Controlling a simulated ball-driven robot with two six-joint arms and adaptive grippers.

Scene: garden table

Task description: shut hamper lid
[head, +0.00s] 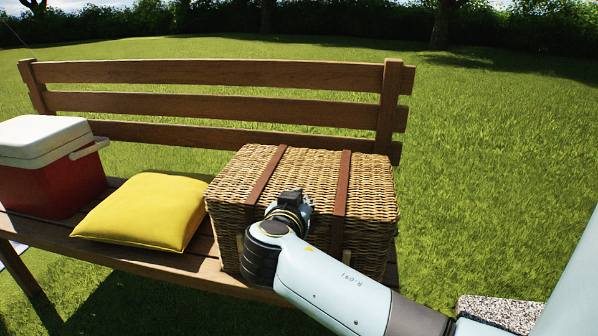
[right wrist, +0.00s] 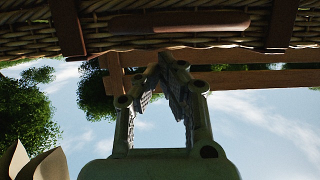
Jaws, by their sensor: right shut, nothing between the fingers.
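The wicker hamper (head: 370,200) stands on the bench, with two brown straps running over its lid (head: 310,165). The lid appears to lie down flat on the basket; any gap at its front edge is partly hidden by my arm. My right gripper (head: 292,198) is at the hamper's front top edge, between the straps, shut and empty. In the right wrist view its fingertips (right wrist: 166,62) meet just off the wicker (right wrist: 180,35), where a brown handle (right wrist: 180,23) shows. I cannot tell whether they touch it. My left gripper is not in view.
The wooden bench (head: 130,255) has a slatted backrest (head: 220,72) behind the hamper. A yellow cushion (head: 145,210) lies left of the hamper, and a red cooler with a white lid (head: 45,165) stands further left. Open grass lies to the right. A speckled surface (head: 500,312) shows at lower right.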

